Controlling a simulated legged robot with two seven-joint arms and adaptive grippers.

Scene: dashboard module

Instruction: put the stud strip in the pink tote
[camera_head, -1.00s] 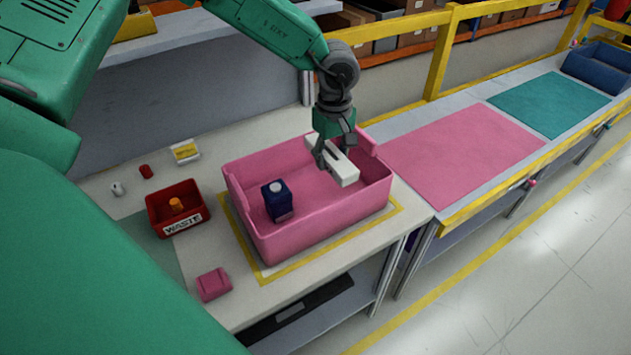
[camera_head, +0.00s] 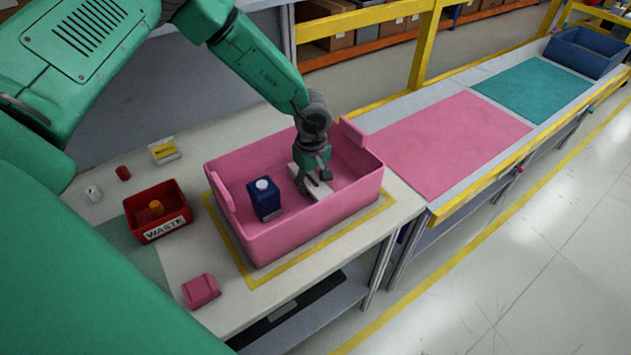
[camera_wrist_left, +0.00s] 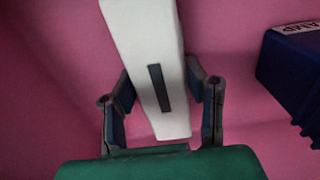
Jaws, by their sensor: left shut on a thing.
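The stud strip (camera_head: 318,191) is a long white bar with a dark slot, seen close up in the left wrist view (camera_wrist_left: 145,50). My left gripper (camera_head: 314,184) is shut on it, one finger on each side, and holds it down inside the pink tote (camera_head: 300,232). I cannot tell whether the strip touches the tote floor. The pink tote stands on the table within a yellow outline. A dark blue box with a white cap (camera_head: 265,199) is in the tote, left of the strip; it also shows in the left wrist view (camera_wrist_left: 292,75). My right gripper is not in view.
A red waste bin (camera_head: 157,227) with an orange item inside stands left of the tote. A pink block (camera_head: 201,290), a yellow-and-white box (camera_head: 164,151), a red cap (camera_head: 123,173) and a white piece (camera_head: 93,193) lie on the table. A blue bin (camera_head: 587,52) is far right.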

